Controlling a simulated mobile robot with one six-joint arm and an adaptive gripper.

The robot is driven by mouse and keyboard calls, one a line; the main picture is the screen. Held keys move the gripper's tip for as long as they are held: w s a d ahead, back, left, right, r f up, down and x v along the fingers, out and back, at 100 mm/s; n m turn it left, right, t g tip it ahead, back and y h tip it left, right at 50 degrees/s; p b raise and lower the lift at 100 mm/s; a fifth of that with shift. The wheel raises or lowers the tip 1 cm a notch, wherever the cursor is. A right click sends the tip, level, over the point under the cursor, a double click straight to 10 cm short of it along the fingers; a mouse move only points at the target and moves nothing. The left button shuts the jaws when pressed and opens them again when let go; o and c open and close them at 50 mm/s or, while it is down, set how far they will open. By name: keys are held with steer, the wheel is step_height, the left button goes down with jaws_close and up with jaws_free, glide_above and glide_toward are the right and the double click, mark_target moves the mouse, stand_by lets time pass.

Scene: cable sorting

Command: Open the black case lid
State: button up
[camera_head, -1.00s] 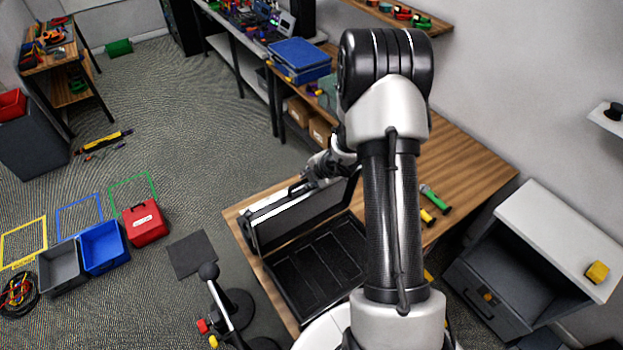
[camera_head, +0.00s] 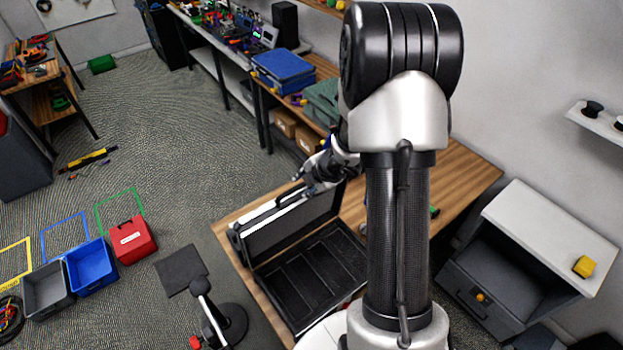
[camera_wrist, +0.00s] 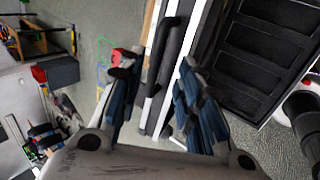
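The black case (camera_head: 318,272) stands on the wooden table with its lid (camera_head: 290,226) raised steeply. The lid's inner face looks grey, and the compartments of the base are in plain view and look empty. My gripper (camera_head: 303,180) is at the lid's upper edge, partly hidden by my arm. In the wrist view my gripper (camera_wrist: 155,72) has its two blue-black fingers spread apart. The lid's pale edge and dark handle (camera_wrist: 172,52) show between and beyond the fingers. I cannot tell whether either finger touches the lid. The case base (camera_wrist: 258,55) shows at the upper right.
The wooden table (camera_head: 462,178) has free room behind the case. A white-topped cabinet (camera_head: 550,225) stands at the right. Grey, blue and red bins (camera_head: 130,240) sit on the floor at the left. A black stand (camera_head: 225,322) is in front of the table.

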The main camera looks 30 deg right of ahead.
steer(key=v, duration=0.4)
stand_by(0.5)
